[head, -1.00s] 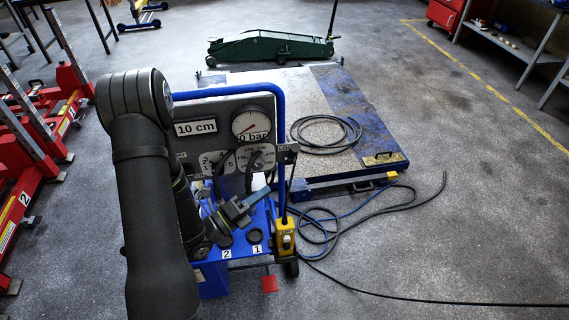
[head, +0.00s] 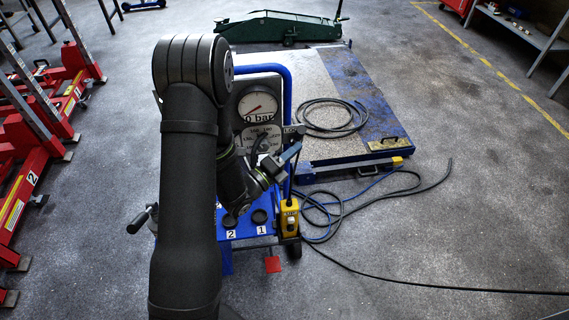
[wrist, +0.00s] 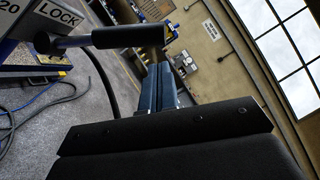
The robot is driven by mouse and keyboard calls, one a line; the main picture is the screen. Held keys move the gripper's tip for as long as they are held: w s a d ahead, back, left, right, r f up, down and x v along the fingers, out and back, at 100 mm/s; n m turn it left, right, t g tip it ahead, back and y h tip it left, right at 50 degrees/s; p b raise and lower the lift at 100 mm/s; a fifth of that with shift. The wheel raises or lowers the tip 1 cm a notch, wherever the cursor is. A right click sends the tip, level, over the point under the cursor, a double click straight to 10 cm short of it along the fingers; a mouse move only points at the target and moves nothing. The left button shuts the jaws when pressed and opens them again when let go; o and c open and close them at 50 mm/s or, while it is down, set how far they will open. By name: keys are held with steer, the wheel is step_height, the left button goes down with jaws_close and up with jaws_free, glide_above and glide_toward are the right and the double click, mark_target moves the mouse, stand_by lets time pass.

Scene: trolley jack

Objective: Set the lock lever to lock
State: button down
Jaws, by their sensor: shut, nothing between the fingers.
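The lock lever (wrist: 125,37) shows in the wrist view as a rod with a thick black grip, running from a round pivot at the left towards the right. A white LOCK label (wrist: 57,13) is beside the pivot, on the corner of the panel. My gripper (wrist: 163,70) is shut and empty, its blue fingertips just below the grip's right end in the picture. I cannot tell whether they touch it. In the head view my gripper (head: 296,150) is at the right side of the blue-framed control stand, just below the small LOCK label (head: 292,130); the lever is hard to make out there.
The stand carries a pressure gauge (head: 258,107) and a blue shelf (head: 240,228) marked 1 and 2. A yellow box (head: 289,216) hangs at its right side. Hoses (head: 345,215) lie on the floor beside it. A platform (head: 300,80) lies behind.

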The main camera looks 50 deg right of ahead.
steer(key=shift+w+d+r, duration=0.4)
steer(key=shift+w+d, duration=0.1)
steer(key=shift+d, duration=0.3)
steer(key=shift+n+t+y, duration=0.3)
steer(key=shift+n, duration=0.4)
steer(key=w+d+r, duration=0.2)
steer(key=shift+w+d+r, duration=0.15)
steer(key=shift+r, duration=0.15)
